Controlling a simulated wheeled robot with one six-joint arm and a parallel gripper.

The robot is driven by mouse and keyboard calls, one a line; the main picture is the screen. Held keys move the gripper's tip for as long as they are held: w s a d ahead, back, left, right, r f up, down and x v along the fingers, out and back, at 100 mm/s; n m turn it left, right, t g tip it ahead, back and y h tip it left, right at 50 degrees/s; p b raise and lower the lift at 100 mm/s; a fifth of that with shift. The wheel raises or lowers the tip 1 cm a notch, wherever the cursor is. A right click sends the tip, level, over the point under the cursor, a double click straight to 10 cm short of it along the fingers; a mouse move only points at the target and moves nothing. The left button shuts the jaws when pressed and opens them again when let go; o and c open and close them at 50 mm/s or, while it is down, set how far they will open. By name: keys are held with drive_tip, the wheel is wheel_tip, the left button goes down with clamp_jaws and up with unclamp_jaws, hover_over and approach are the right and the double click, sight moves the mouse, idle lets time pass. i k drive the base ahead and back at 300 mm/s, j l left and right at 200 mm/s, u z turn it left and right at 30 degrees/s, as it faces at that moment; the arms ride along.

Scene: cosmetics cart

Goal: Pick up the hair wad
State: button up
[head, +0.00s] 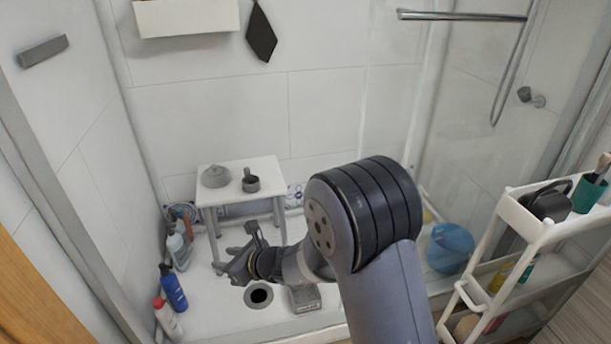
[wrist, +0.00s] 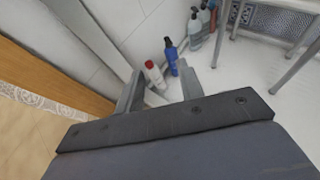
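I cannot make out a hair wad for sure in either view. A round drain (head: 258,295) with a dark opening lies in the shower floor in the head view; whatever is inside is too dark to tell. My gripper (head: 228,268) is above the shower floor, up and left of the drain in the picture. In the wrist view my gripper (wrist: 160,90) shows two fingers spread apart with nothing held between them. The drain is not visible in the wrist view.
A grey square drain cover (head: 305,299) lies right of the drain. A white stool (head: 240,172) stands behind. Blue (head: 173,288) and white (head: 166,318) bottles stand at left. A blue bucket (head: 450,248) and a white cart (head: 540,228) are at right.

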sight(251, 178)
drive_tip(key=i+j+z, duration=0.5)
drive_tip(key=j, duration=0.2)
drive_tip(key=i+j+z, duration=0.25)
drive_tip(key=j, duration=0.15)
drive_tip(key=k+l, duration=0.05)
drive_tip(key=k, duration=0.05)
